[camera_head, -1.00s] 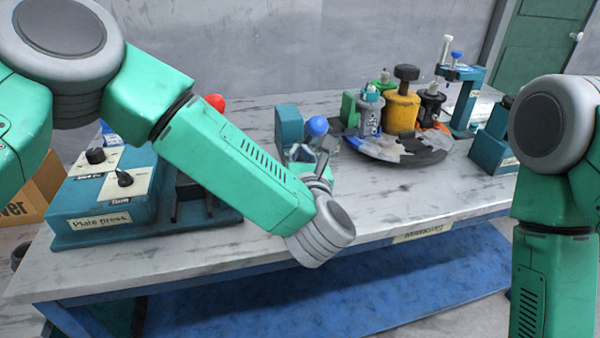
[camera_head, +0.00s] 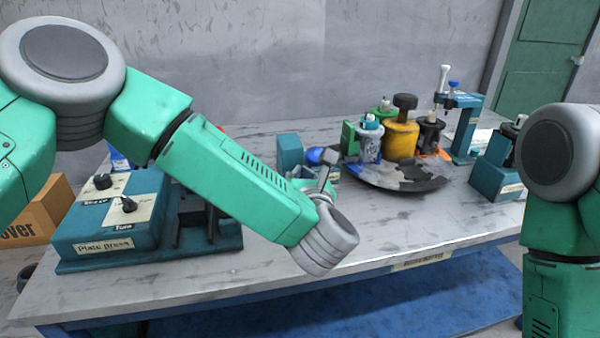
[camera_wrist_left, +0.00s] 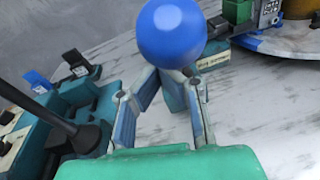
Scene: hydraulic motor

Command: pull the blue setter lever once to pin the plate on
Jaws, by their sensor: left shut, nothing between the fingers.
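The blue ball knob (camera_head: 315,156) of the setter lever stands beside a teal block (camera_head: 289,150) in the middle of the bench. In the left wrist view the same blue knob (camera_wrist_left: 170,32) is large, just past my left fingertips. My left gripper (camera_wrist_left: 165,75) is shut and empty, close to the knob; whether it touches is unclear. In the head view the left gripper (camera_head: 326,172) is partly hidden by its own wrist. The lever's shaft is hidden. My right gripper is out of view. I cannot pick out the plate with certainty.
A dark round turntable (camera_head: 400,182) carries several motor parts, including a yellow one (camera_head: 402,138). A teal plate press (camera_head: 115,225) stands at the left. A teal stand (camera_head: 466,125) and another teal fixture (camera_head: 490,180) are at the right. The bench front (camera_head: 255,275) is clear.

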